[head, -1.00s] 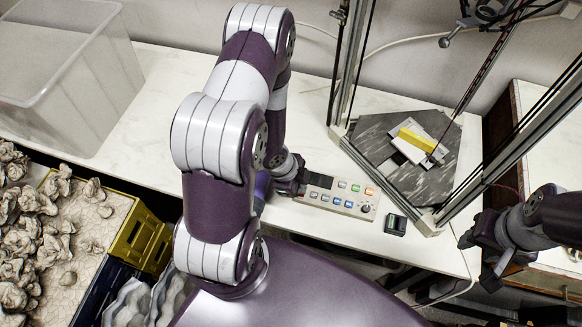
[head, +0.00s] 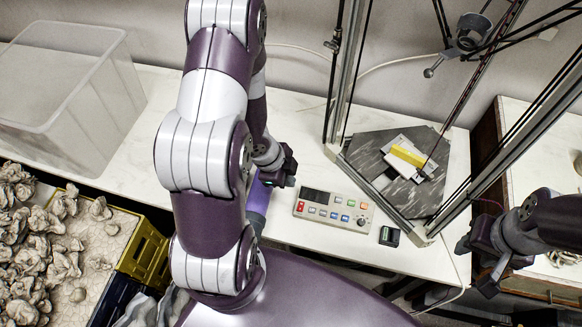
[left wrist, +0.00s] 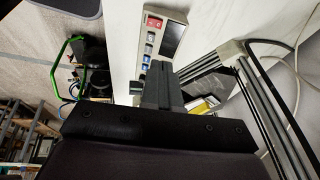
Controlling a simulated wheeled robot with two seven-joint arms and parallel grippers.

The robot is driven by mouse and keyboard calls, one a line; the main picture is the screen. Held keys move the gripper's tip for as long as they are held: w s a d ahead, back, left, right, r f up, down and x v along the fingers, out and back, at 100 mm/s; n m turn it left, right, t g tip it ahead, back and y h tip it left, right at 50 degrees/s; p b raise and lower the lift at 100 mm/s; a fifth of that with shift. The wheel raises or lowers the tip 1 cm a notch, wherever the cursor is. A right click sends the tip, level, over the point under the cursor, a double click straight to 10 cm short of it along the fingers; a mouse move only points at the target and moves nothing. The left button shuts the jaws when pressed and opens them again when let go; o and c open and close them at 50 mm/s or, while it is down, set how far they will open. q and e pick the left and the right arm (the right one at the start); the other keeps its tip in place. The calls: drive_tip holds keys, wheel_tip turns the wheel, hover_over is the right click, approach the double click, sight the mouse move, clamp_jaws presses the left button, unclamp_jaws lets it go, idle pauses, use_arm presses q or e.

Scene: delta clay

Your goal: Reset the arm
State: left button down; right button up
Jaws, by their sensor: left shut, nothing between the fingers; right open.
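My left arm rises through the middle of the head view and bends down to my left gripper (head: 284,174). That gripper is shut and empty, just left of the control panel (head: 334,209) and apart from it. In the left wrist view its closed fingers (left wrist: 161,85) point toward the panel (left wrist: 161,38), which has red, white and blue buttons. My right gripper (head: 474,265) hangs at the right, past the front edge of the table (head: 300,150). It is open and holds nothing.
A delta frame stands over a dark plate (head: 440,190) bearing a yellow block (head: 407,155). A small dark device (head: 389,236) sits by the panel. A clear bin (head: 75,95) stands at back left. A yellow crate (head: 143,250) of clay lumps (head: 40,230) is at front left.

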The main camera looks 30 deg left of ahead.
use_arm(q)
drive_tip(key=shift+s, duration=0.1)
drive_tip(key=s+a+r+n+g+y, duration=0.3)
drive_tip(key=s+a+r+n+y, duration=0.15)
drive_tip(key=n, duration=0.65)
drive_tip(key=d+r+n+t+h, duration=0.1)
drive_tip(key=d+r+n+t, duration=0.1)
drive_tip(key=d+r, duration=0.7)
wheel_tip(320, 180, up, 2)
drive_tip(key=shift+d+r+n+h, duration=0.1)
drive_tip(key=shift+d+n+h, duration=0.2)
drive_tip(key=shift+n, duration=0.6)
drive_tip(key=shift+w+a, duration=0.2)
